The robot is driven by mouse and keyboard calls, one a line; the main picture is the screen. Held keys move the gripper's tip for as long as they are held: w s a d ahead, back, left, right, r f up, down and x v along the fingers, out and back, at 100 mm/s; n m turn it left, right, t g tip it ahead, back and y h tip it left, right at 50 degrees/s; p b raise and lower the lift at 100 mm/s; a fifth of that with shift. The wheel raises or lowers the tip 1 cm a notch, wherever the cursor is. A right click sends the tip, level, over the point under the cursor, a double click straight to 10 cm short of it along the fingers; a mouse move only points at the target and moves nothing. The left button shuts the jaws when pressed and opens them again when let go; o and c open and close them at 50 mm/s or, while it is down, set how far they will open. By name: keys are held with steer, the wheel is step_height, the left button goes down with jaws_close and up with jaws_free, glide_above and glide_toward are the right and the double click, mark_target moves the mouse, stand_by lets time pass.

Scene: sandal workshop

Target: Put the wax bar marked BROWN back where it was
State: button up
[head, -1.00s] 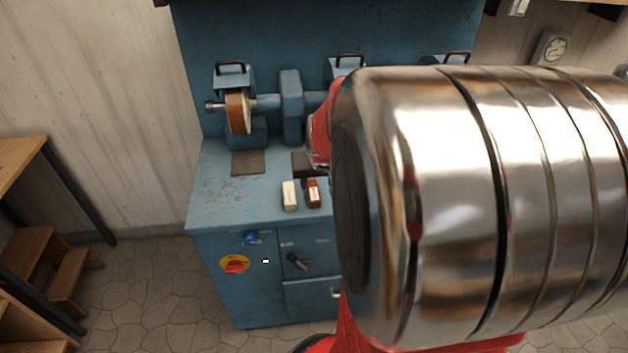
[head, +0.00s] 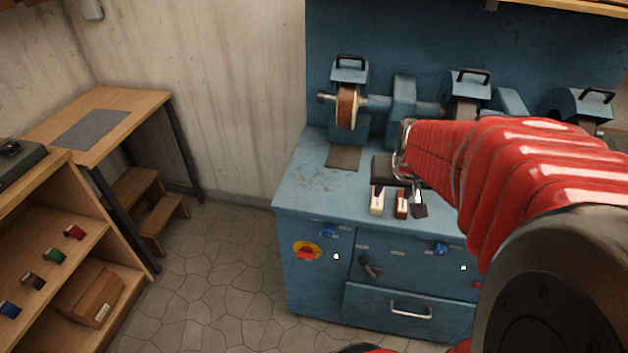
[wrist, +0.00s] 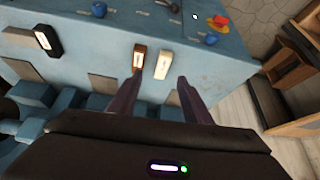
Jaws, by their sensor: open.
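A brown bar with a pale label (head: 402,204) stands on the blue machine's top near its front edge, beside a cream bar (head: 377,203). Both also show in the wrist view, the brown bar (wrist: 138,62) left of the cream bar (wrist: 162,64). Their markings are too small to read. My gripper (wrist: 160,82) is open, its two dark fingers apart, with nothing held between them. It hovers over the bench close to these two bars; in the head view my red arm partly hides it. A black bar with a white label (wrist: 47,40) stands farther along the bench.
At left, a wooden shelf (head: 75,268) holds several coloured blocks: red (head: 75,232), green (head: 54,255), dark brown (head: 33,282) and blue (head: 10,309). A cardboard box (head: 92,296) sits lower. Grinding wheels (head: 347,105) line the bench's back. The stone floor (head: 215,260) between is clear.

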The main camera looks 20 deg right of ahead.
steer(key=s+a+r+n+y, duration=0.1)
steer(key=s+a+r+n, duration=0.1)
steer(key=a, duration=0.5)
steer(key=s+a+r+n+y, duration=0.1)
steer(key=s+a+r+n, duration=0.1)
steer(key=s+a, duration=0.3)
steer(key=s+a+r+n, duration=0.1)
steer(key=s+a+r, duration=0.1)
steer(key=a, duration=0.7)
steer(key=shift+s+a+r+n+y, duration=0.35)
steer(key=shift+s+a+n+y, duration=0.05)
steer(key=shift+s, duration=0.25)
